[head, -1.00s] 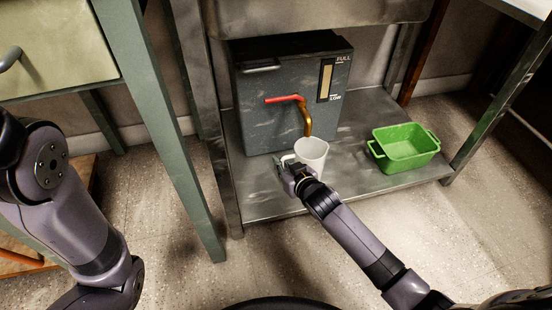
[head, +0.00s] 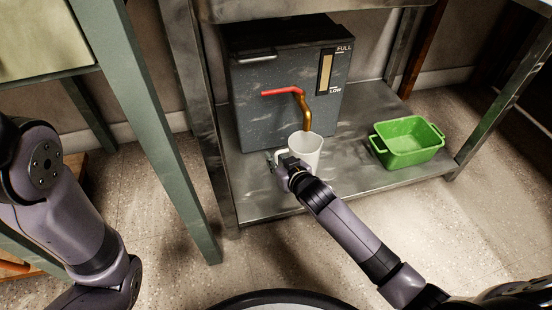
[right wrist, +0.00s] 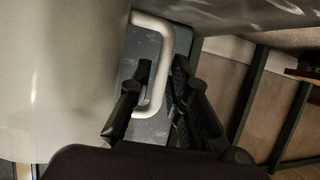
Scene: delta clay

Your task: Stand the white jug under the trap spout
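The white jug (head: 306,158) is upright at the grey trap box (head: 262,110), above or on the metal shelf; I cannot tell whether its base touches. The brass spout (head: 307,118) ends at the far edge of the jug's rim in the head view. My right gripper (head: 278,160) is at the jug's left side, on its handle. In the right wrist view the fingers (right wrist: 160,95) are closed about the handle (right wrist: 158,70), one inside the loop and one outside, with the jug's wall (right wrist: 60,80) at left. My left gripper is out of view.
A red lever (head: 280,93) sits on top of the spout. A green tub (head: 407,142) stands on the shelf (head: 350,182) to the right, with bare shelf between it and the jug. A green table leg (head: 160,150) stands at left.

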